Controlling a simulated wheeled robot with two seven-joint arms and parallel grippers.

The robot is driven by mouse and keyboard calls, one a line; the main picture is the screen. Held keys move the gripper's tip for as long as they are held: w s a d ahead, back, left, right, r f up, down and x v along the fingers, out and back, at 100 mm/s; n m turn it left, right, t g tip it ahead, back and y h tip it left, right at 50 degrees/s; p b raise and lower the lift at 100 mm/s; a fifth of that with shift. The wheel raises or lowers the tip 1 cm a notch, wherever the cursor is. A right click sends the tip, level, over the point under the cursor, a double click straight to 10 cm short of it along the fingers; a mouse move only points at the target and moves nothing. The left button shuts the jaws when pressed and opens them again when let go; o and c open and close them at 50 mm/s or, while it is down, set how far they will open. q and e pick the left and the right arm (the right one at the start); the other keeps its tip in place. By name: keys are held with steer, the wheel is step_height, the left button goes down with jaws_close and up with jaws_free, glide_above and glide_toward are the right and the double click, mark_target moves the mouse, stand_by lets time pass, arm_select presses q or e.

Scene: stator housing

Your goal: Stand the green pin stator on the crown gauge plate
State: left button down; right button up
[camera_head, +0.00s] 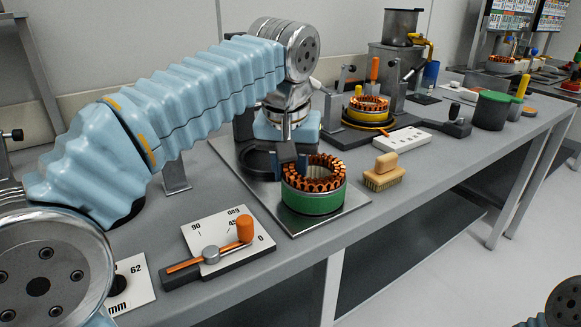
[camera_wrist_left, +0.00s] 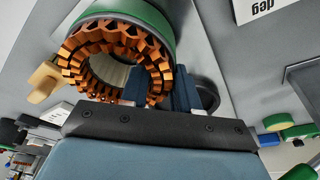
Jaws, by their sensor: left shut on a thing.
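The green pin stator (camera_head: 314,200) is a ring with a green band and copper windings around its open top. It is upright over a flat metal plate (camera_head: 353,205); I cannot tell if it touches it. My left gripper (camera_head: 290,167) is shut on the stator's rim at its back left. In the left wrist view the stator (camera_wrist_left: 160,22) fills the upper left, with one finger inside the ring and one outside, the wall between them (camera_wrist_left: 162,90). I cannot tell for sure which plate is the crown gauge plate. My right gripper is out of view.
A white angle scale with an orange-knobbed lever (camera_head: 245,229) lies at the front left. A wooden brush (camera_head: 383,173) lies right of the plate. A white block with holes (camera_head: 403,138), another stator on a yellow base (camera_head: 368,110) and a green-lidded pot (camera_head: 492,110) stand farther along the bench.

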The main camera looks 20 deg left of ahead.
arm_select(q)
steer(key=shift+f, duration=0.1)
steer(key=c, duration=0.8)
jaws_free()
steer(key=p+v, duration=0.1)
steer(key=v, duration=1.1)
